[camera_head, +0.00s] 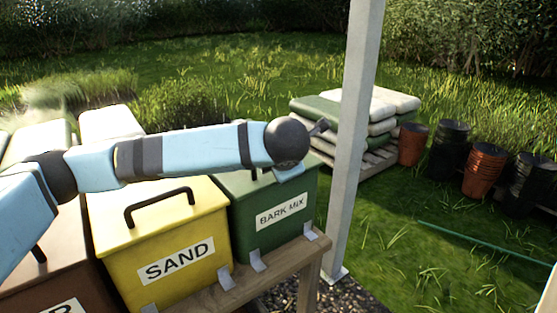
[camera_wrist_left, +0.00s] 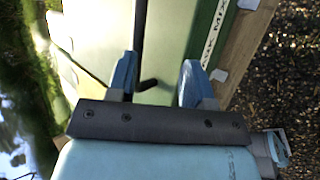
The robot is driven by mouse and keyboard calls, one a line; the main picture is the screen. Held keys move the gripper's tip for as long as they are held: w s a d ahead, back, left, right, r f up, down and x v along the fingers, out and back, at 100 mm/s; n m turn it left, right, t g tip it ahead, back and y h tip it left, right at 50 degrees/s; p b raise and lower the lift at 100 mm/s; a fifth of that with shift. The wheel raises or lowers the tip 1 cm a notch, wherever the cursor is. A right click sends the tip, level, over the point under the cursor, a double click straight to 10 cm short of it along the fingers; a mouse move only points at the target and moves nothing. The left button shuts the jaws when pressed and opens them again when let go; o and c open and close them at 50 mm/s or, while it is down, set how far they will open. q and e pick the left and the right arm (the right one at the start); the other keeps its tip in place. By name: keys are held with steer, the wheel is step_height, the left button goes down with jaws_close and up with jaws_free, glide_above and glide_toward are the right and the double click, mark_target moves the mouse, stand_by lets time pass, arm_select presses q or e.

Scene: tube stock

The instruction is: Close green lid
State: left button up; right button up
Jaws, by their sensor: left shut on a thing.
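The green box marked BARK MIX (camera_head: 282,213) stands at the right end of the wooden shelf in the head view. Its green lid (camera_head: 238,183) looks flat on top, though my left arm hides much of it. In the left wrist view the pale green lid (camera_wrist_left: 172,45) lies beneath the fingers, with a dark bar handle (camera_wrist_left: 139,35) on it. My left gripper (camera_wrist_left: 158,82) is at this handle and shut on it; the bar runs close to one finger. In the head view the gripper (camera_head: 286,173) is mostly hidden behind the wrist. My right gripper is not in view.
A yellow SAND box (camera_head: 165,238) with a black handle stands left of the green one, and a brown box (camera_head: 50,262) left of that. A white post (camera_head: 351,140) rises just right. Stacked sacks (camera_head: 384,108) and pots (camera_head: 484,168) stand on the grass behind.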

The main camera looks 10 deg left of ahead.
arm_select(q)
steer(key=p+v, duration=0.1)
steer(key=v, duration=1)
steer(key=shift+r+t, duration=0.3)
steer(key=shift+r, duration=0.05)
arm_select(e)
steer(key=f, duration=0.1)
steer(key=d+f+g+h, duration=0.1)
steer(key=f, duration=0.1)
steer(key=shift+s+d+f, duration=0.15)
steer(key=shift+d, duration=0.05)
arm_select(q)
steer(key=shift+s, duration=0.1)
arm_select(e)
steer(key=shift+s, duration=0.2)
